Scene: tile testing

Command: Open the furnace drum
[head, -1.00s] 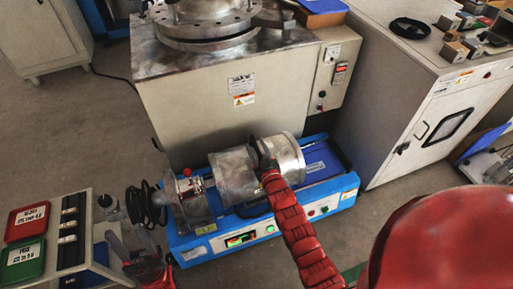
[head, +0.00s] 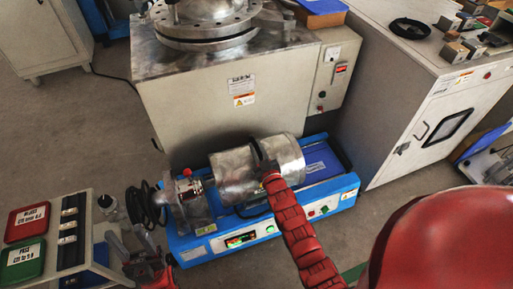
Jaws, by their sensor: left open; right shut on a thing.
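The furnace drum (head: 232,178) is a shiny metal cylinder lying on its side on a blue machine base (head: 341,193). Its right section (head: 289,155) has a rounded end, and a dark seam runs between the sections. My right arm reaches up from the bottom right. My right gripper (head: 266,163) is at the seam, shut on part of the drum; its fingertips are dark and mostly hidden, so the exact grip is unclear. My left gripper (head: 135,258) is open and empty at the lower left, apart from the drum and in front of the machine's left end.
A metal bracket (head: 190,205) and black cables stand left of the drum. A large grey machine (head: 200,107) is directly behind it. A white cabinet (head: 400,110) stands to the right. A panel with red and green boxes (head: 24,262) is at the left.

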